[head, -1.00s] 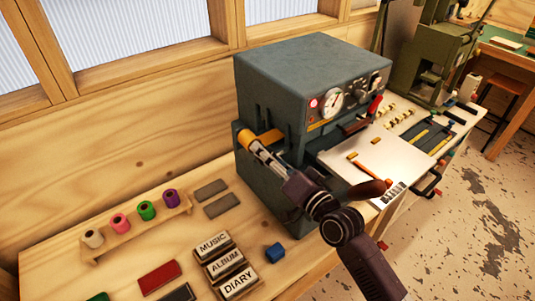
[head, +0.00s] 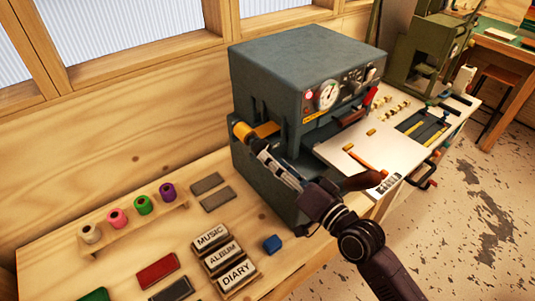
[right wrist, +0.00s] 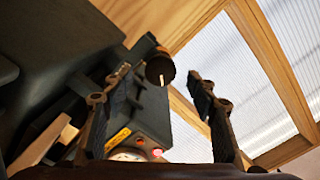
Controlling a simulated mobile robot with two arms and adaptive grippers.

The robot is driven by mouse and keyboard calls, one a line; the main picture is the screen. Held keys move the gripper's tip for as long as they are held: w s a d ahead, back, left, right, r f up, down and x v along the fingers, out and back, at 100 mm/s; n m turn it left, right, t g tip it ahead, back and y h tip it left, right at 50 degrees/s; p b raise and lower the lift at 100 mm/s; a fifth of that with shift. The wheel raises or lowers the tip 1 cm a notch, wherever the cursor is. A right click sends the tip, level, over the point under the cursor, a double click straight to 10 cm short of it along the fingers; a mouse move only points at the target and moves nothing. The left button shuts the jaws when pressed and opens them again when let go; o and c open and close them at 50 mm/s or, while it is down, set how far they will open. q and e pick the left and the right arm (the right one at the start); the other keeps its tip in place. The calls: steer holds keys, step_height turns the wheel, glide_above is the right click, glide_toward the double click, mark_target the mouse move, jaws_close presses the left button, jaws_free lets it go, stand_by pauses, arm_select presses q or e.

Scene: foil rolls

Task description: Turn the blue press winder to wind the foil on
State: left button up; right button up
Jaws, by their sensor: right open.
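The blue-grey press (head: 300,62) stands on the wooden bench. A gold foil roll (head: 243,132) sticks out at its left side, and an orange-gold strip (head: 267,129) shows beside it in the press opening. My right gripper (head: 258,148) is open, its fingers pointing at the roll's side of the press. In the right wrist view a dark round knob with a pale pin (right wrist: 160,68) sits beyond and between the open fingers (right wrist: 148,88). They appear apart from it. Whether this knob is the winder is hard to tell. My left gripper is not in view.
Several coloured rolls (head: 142,204) stand on a small wooden rack at the left.

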steer(key=shift+v, duration=0.85)
